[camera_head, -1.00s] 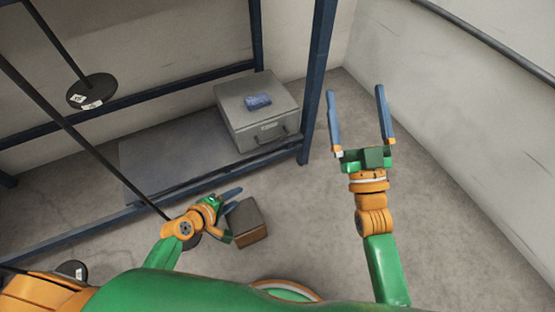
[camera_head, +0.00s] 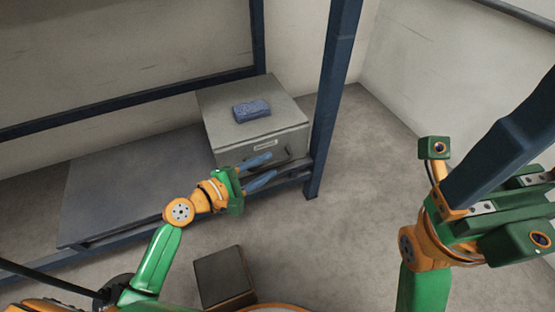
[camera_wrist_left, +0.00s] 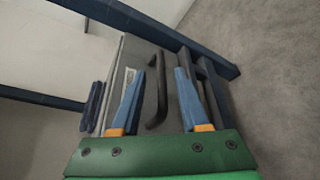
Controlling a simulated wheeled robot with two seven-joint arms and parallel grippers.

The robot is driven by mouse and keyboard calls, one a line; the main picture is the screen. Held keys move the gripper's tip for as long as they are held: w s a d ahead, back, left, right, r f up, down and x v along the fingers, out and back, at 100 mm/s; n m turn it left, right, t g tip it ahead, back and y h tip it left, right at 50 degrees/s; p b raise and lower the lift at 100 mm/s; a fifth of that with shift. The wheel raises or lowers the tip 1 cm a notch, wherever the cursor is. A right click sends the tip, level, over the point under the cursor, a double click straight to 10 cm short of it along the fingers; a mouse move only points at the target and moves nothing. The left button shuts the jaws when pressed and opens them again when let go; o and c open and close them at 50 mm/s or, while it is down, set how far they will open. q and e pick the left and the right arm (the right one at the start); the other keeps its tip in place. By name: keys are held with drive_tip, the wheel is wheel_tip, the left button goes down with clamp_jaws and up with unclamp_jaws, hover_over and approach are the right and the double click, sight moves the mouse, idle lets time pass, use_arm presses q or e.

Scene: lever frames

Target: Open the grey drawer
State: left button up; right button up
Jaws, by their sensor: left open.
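The grey drawer (camera_head: 292,143) is the front of a grey box unit on the low shelf, with a pale label; it looks shut. In the left wrist view the drawer front (camera_wrist_left: 135,62) carries a dark bar handle (camera_wrist_left: 158,92). My left gripper (camera_head: 271,169) is open at the drawer front. In the left wrist view its two blue fingers (camera_wrist_left: 169,62) lie on either side of the handle in the picture; I cannot tell whether they touch it. My right gripper (camera_head: 500,150) is close to the head camera at the right, far from the drawer; its jaw gap is unclear.
A blue item (camera_head: 251,110) lies on the unit's top. A blue rack post (camera_head: 330,110) stands just right of the unit. The grey shelf board (camera_head: 130,180) is bare to the left. A dark box (camera_head: 222,276) sits on the floor in front. Floor at the right is clear.

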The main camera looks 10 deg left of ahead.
sight(274, 162)
use_arm(q)
drive_tip(key=b+x, duration=0.1)
drive_tip(key=x, duration=0.2)
drive_tip(key=shift+d+f, duration=0.1)
drive_tip(key=shift+f, duration=0.15)
drive_tip(key=shift+w+d, duration=0.25)
drive_tip(key=shift+w, duration=0.05)
clamp_jaws()
idle(0.9)
